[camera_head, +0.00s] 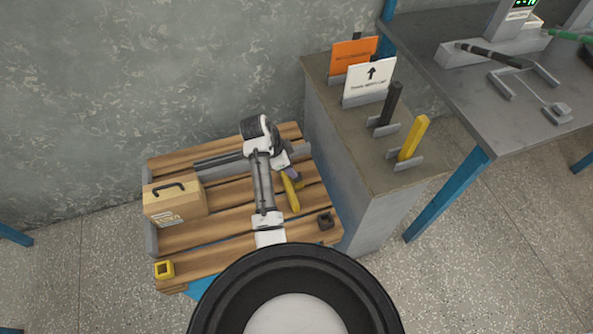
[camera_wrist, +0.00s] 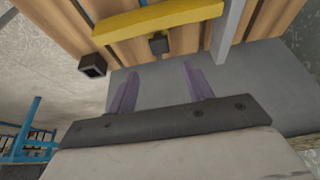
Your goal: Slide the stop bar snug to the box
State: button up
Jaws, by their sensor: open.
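The cardboard box (camera_head: 172,207) with a dark handle and a label sits at the left of the slatted wooden deck. A yellow bar (camera_head: 291,194), which looks like the stop bar, lies on the deck well to the right of the box, with a wide gap between them. In the wrist view the yellow bar (camera_wrist: 165,25) runs across the top, with a dark knob (camera_wrist: 158,44) on its near side. My gripper (camera_wrist: 162,80) is open and empty, its purple fingers apart and short of the knob in the picture. The box is not in the wrist view.
A dark square socket (camera_head: 326,221) is at the deck's right front, and a yellow one (camera_head: 165,269) at its left front. A grey cabinet (camera_head: 350,190) stands right of the deck, holding upright signs and bars. My arm hides part of the deck's middle.

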aim_at(299, 175)
jog(key=x, duration=0.7)
jog(key=shift+p, duration=0.35)
grip_shut()
